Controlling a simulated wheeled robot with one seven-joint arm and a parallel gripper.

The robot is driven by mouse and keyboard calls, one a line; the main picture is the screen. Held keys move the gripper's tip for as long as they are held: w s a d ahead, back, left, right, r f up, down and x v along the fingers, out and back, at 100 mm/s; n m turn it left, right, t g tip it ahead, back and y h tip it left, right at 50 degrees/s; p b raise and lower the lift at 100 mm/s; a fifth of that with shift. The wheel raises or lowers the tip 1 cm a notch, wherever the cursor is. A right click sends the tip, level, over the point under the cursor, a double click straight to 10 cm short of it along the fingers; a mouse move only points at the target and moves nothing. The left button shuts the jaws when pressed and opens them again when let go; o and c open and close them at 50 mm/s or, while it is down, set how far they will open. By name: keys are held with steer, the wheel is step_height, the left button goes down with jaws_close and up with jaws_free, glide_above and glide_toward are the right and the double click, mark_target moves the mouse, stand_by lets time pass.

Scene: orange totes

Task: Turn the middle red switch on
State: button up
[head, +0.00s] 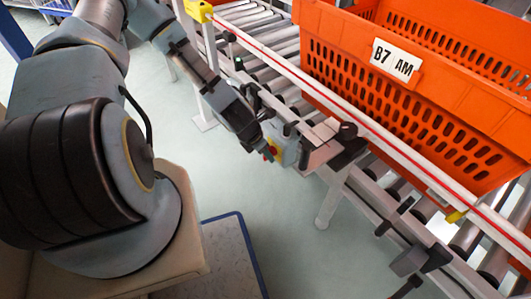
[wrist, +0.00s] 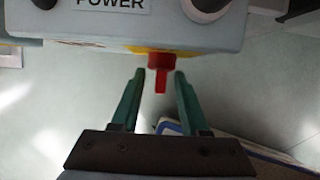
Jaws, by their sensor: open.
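The red switch (wrist: 159,64) sits on a yellow base at the lower edge of a grey box (wrist: 200,38) labelled "POWER" in the wrist view. Its red stem points down in that view. My gripper (wrist: 159,76) is open, its two green fingertips on either side of the switch, with a gap visible on both sides. In the head view, my gripper (head: 260,146) is at the small grey box (head: 288,153) on the conveyor's side, and the red part (head: 271,151) shows beside the fingers. Only one red switch is clearly visible.
An orange tote (head: 410,110) marked "B7 AM" stands on the roller conveyor. The conveyor's white rail (head: 330,95) and a bracket (head: 335,150) are close to the box.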

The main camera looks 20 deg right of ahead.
jaws_close()
steer(key=shift+d+r, duration=0.1)
stand_by(0.5)
